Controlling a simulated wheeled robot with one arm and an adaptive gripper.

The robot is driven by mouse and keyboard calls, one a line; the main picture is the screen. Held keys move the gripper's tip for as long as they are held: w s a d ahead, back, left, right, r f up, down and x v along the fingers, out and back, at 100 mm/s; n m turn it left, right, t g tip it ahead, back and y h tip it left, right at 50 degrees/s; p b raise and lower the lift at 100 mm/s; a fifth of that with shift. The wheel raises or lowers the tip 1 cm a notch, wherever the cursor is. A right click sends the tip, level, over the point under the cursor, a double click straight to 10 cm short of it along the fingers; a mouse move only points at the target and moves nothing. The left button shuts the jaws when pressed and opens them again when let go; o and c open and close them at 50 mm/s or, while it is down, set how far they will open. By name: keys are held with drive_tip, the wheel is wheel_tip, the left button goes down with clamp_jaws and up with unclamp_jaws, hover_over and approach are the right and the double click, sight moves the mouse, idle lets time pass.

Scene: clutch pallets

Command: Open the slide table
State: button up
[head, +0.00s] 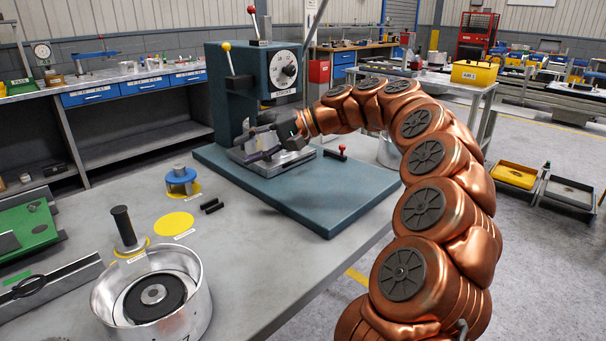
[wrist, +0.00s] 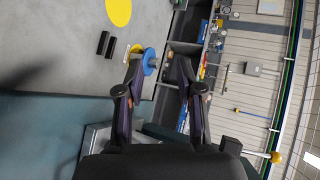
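The slide table is most likely the pale metal block (head: 285,163) on the teal base (head: 330,195) of the press (head: 238,90), under its dial head. My gripper (head: 258,142) is at this block, in front of the press column, and hides part of it. In the wrist view my gripper (wrist: 158,70) has its two dark fingers spread apart, with nothing held between them. A metal edge (wrist: 95,138) shows beside the left finger. I cannot tell whether the fingers touch the block. A short red-knobbed handle (head: 342,150) stands on the base to the right.
A blue spool (head: 181,180), two black pins (head: 212,206) and a yellow disc (head: 174,223) lie on the grey bench. A metal bowl (head: 150,295) stands in front. Press levers with yellow (head: 226,46) and red knobs rise above the gripper. The base's right front is clear.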

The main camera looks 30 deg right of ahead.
drive_tip(key=w+d+f+m+t+b, duration=0.1)
drive_tip(key=d+f+t, duration=0.1)
drive_tip(key=d, duration=0.3)
drive_tip(key=w+d+f+m+t+b, duration=0.1)
drive_tip(key=w+d+f+b, duration=0.1)
drive_tip(key=d, duration=0.4)
drive_tip(key=m+t+h+b, duration=0.2)
drive_tip(key=m+t, duration=0.1)
approach(303, 158)
drive_tip(key=shift+w+a+f, duration=0.15)
drive_tip(key=shift+w+a, duration=0.1)
drive_tip(key=shift+w, duration=0.35)
drive_tip(key=shift+w+a+f, duration=0.15)
drive_tip(key=shift+w+a, duration=0.1)
drive_tip(key=shift+w, duration=0.4)
drive_tip(key=shift+b+x, duration=0.65)
drive_tip(key=shift+x, duration=3.2)
clamp_jaws()
drive_tip(key=shift+f, duration=0.1)
